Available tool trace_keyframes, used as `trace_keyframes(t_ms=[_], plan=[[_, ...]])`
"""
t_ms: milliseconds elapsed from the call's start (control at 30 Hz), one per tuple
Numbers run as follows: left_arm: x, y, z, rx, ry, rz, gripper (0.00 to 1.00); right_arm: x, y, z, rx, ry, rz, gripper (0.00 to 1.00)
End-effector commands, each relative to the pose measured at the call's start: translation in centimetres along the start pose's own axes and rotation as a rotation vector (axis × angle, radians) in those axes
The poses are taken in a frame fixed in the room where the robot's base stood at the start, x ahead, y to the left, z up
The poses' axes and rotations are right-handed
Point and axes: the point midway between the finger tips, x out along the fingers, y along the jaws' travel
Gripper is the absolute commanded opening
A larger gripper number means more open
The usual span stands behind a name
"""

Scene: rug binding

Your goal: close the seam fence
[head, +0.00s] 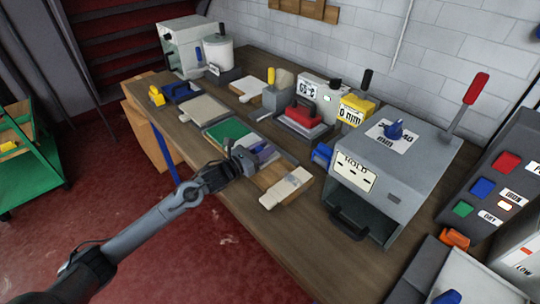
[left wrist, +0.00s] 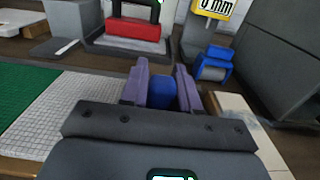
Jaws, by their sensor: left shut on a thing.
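My left gripper (head: 250,156) reaches in over the bench, at the right end of the work fixture. In the left wrist view, its purple fingers (left wrist: 161,90) are shut on a small blue block (left wrist: 161,93), which I take to be the seam fence's handle. The fingers hide most of it, and I cannot tell how far the fence stands from the rug edge. The green rug piece (head: 228,132) lies flat just left of the gripper, with a grey gridded strip (left wrist: 72,108) between them. My right gripper is not in view.
A wooden block with a pale strip (head: 286,187) lies just right of the gripper. A red-topped press (head: 304,117), a blue clip (head: 322,155) and the grey HOLD machine (head: 393,165) stand behind and right. The front bench edge (head: 240,226) is clear.

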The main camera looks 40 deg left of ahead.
Motion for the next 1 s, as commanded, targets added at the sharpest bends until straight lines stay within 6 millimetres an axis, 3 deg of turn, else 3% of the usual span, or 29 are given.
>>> trace_keyframes(t_ms=[200, 233, 367, 733, 1000], plan=[[0.0, 0.0, 0.1, -0.001, -0.001, 0.001, 0.0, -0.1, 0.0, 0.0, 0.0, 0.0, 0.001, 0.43], [0.0, 0.0, 0.1, -0.001, -0.001, 0.0, 0.33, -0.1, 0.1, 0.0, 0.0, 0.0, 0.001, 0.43], [0.0, -0.1, 0.1, -0.001, -0.001, 0.0, 0.51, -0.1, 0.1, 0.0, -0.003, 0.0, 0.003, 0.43], [-0.2, -0.1, 0.1, 0.0, 0.0, -0.001, 0.51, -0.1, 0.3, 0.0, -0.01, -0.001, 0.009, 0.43], [-2.6, -0.1, 0.0, 0.001, 0.002, -0.001, 0.51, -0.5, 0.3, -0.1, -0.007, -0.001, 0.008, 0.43]])
